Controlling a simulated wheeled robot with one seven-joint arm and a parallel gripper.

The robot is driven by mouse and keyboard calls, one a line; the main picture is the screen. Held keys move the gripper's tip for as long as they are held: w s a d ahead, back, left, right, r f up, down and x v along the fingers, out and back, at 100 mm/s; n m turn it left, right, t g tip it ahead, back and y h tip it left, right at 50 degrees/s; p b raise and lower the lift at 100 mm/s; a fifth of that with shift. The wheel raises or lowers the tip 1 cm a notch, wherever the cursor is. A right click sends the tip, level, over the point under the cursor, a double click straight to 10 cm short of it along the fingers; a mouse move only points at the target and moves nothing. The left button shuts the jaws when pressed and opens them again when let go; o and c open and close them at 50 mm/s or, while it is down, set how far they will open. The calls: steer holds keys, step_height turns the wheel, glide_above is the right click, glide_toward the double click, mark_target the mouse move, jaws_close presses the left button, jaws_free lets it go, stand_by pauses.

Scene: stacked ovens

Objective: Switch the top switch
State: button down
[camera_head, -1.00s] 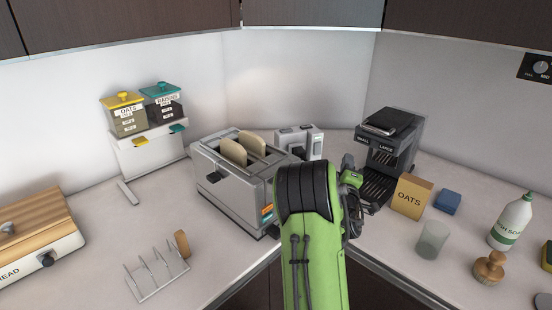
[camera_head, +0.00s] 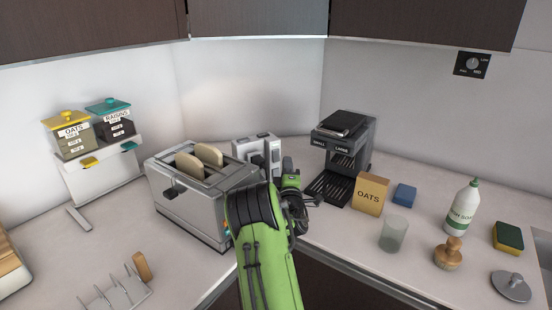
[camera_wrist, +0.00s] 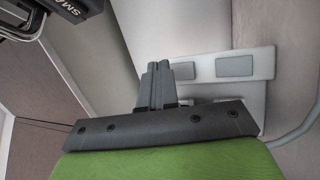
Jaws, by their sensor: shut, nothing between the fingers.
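A pale box-shaped switch unit (camera_head: 242,148) stands against the wall behind the toaster, with small grey squares on its top; my arm partly hides it. In the wrist view, a pale panel (camera_wrist: 265,60) carries two grey rectangular pads, one on the right (camera_wrist: 235,66) and one on the left (camera_wrist: 183,70). I cannot tell which is the top switch. My gripper (camera_wrist: 157,66) is shut and empty, its tips close to the left pad's edge. Contact cannot be made out. In the head view, my green wrist covers much of the area in front of the unit.
A toaster (camera_head: 190,205) with bread stands left of my arm. A dial panel (camera_head: 472,64) is on the right wall.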

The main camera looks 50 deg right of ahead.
mark_target(279, 151)
steer(key=shift+w+d+f, duration=0.1)
steer(key=shift+w+d, duration=0.15)
steer(key=shift+w, duration=0.4)
steer(key=shift+w+d+f, duration=0.1)
steer(key=shift+w+d, duration=0.1)
steer(key=shift+w, duration=0.4)
steer(key=shift+w+b, duration=0.15)
steer(key=shift+b, duration=0.15)
stand_by(0.8)
steer(key=shift+w+d+f, duration=0.1)
steer(key=shift+w, duration=0.2)
steer(key=shift+w+r, duration=0.25)
steer(key=shift+r, duration=0.15)
stand_by(1.0)
steer(key=shift+b, duration=0.3)
steer(key=shift+s+f, duration=0.1)
steer(key=shift+f, duration=0.1)
